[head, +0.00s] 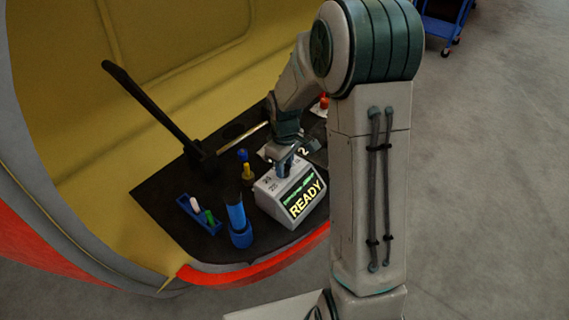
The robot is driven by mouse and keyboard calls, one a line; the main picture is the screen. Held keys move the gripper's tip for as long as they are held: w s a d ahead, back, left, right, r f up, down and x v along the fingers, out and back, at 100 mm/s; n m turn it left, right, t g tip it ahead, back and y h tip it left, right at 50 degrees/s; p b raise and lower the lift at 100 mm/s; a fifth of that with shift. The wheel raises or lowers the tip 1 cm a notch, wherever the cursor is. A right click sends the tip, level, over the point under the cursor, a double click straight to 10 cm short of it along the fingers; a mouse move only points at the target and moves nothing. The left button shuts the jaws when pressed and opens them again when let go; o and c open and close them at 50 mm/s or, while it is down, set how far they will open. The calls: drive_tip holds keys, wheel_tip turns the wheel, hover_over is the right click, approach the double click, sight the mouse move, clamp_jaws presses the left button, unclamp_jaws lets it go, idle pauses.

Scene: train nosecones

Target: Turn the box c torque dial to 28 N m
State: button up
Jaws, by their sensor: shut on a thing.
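A pale box (277,204) stands near the front edge of the dark deck. Its sloped front has a dark screen (305,197) with "READY" in bright letters and a smaller, unreadable green line above. Small dark markings show on its top, too small to read surely. My gripper (284,168) points down at the top of this box and is shut on the torque dial there. The dial is mostly hidden by the fingers, so its setting cannot be read. No box letter is legible.
A black lever (150,100) rises left of the box. A blue cylinder (239,228), a yellow and blue handle (246,170) and a blue tray (190,207) with white and green pieces stand nearby. A yellow shell curves behind. A blue cart (442,25) stands far right.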

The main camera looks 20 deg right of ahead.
drive_tip(key=shift+n, duration=0.5)
drive_tip(key=o, duration=1)
drive_tip(key=shift+c, duration=0.2)
drive_tip(key=shift+r, duration=0.1)
wheel_tip(320, 180, up, 14)
drive_tip(key=p, duration=0.1)
drive_tip(key=s+r+m+t+p, duration=0.1)
drive_tip(key=s+r+m+p, duration=0.1)
drive_tip(key=s, duration=0.8)
drive_tip(key=s+r+m+t+p, duration=0.1)
drive_tip(key=s+r+m, duration=0.4)
drive_tip(key=s, duration=0.5)
drive_tip(key=shift+s+a+m+t+p, duration=0.15)
drive_tip(key=shift+s+m+t+p, duration=0.2)
drive_tip(key=shift+m+p, duration=0.6)
